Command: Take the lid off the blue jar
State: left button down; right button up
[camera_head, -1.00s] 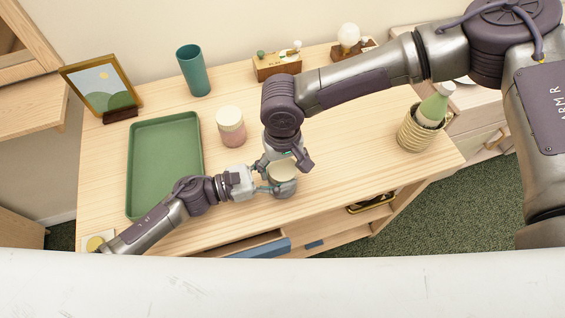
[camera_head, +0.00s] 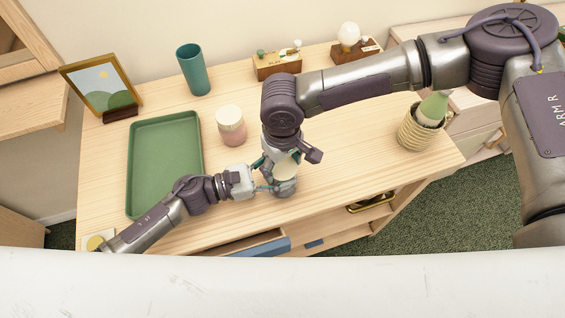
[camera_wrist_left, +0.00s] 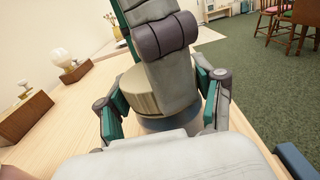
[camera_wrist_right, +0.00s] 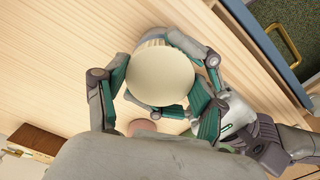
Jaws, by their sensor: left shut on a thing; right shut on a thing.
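The blue jar (camera_head: 285,187) stands upright near the table's front edge. Its cream lid (camera_wrist_right: 160,75) is between the right gripper's fingers; it also shows in the left wrist view (camera_wrist_left: 143,92), just above the blue body (camera_wrist_left: 168,124). My left gripper (camera_head: 268,187) reaches in from the left and is shut on the jar's body. My right gripper (camera_head: 283,165) comes down from above and is shut on the lid. The fingers hide part of the seam, so I cannot tell how far lid and jar are apart.
A pink jar with a cream lid (camera_head: 231,125) stands behind my left gripper. A green tray (camera_head: 165,165), picture frame (camera_head: 103,88), teal cup (camera_head: 193,70), wooden box (camera_head: 277,66) and basket (camera_head: 418,133) surround the workspace. The tabletop right of the jar is clear.

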pick_arm(q)
jog(key=shift+s, duration=0.1)
pick_arm(e)
jog(key=shift+w, duration=0.1)
dwell(0.6)
jog(key=o, duration=1.3)
jog(key=shift+r, duration=2.25)
pick_arm(q)
jog(key=shift+c, duration=0.3)
grip_release()
